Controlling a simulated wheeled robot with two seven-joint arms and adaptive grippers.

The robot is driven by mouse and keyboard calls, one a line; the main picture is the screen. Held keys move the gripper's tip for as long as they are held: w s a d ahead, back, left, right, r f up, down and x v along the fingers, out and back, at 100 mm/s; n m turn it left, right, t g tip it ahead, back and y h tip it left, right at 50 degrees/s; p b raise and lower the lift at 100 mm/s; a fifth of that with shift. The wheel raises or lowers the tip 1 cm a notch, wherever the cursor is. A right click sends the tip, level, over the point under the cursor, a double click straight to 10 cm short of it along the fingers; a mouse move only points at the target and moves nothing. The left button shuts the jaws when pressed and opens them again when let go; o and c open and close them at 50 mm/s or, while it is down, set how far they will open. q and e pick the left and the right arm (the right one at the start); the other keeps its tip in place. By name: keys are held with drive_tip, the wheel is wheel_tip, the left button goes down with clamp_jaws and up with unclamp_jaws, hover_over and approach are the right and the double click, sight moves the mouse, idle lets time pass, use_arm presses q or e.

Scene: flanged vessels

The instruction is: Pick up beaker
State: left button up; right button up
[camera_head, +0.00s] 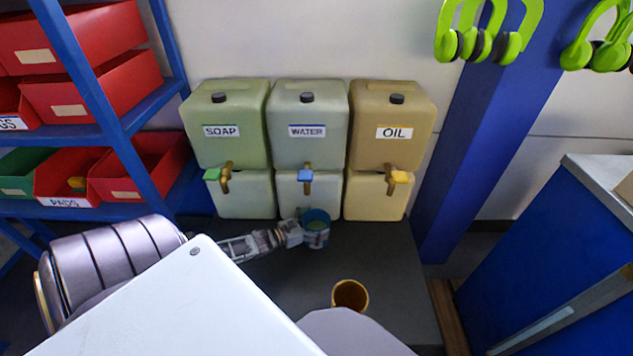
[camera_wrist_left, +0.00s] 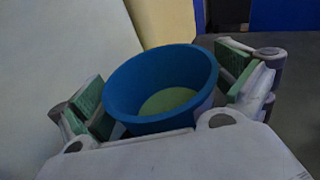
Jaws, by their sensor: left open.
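A blue beaker (camera_head: 316,226) stands on the dark table in front of the containers, just right of the water tap. It also shows large in the left wrist view (camera_wrist_left: 160,80), with a yellow-green inside bottom; I cannot tell if that is liquid. My left gripper (camera_head: 305,232) reaches in from the left at the beaker. In the left wrist view my left gripper (camera_wrist_left: 168,98) is open, with one green-padded finger on each side of the beaker. Whether the pads touch it is unclear. My right gripper is not in view.
Soap (camera_head: 230,110), water (camera_head: 308,110) and oil (camera_head: 392,112) containers with taps stand behind the beaker. An orange-brown cup (camera_head: 350,295) stands nearer on the table (camera_head: 390,250). A blue shelf with red bins (camera_head: 80,100) is at left, a blue cabinet (camera_head: 560,240) at right.

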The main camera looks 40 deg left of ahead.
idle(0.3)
use_arm(q)
drive_tip(key=shift+r, duration=0.1)
drive_tip(key=c, duration=1.5)
drive_tip(key=shift+r, duration=0.15)
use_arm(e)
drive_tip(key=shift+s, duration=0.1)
use_arm(q)
drive_tip(key=shift+r+p, duration=0.35)
drive_tip(key=shift+r, duration=0.7)
drive_tip(key=shift+r+p, duration=1.1)
drive_tip(key=shift+r, duration=2.7)
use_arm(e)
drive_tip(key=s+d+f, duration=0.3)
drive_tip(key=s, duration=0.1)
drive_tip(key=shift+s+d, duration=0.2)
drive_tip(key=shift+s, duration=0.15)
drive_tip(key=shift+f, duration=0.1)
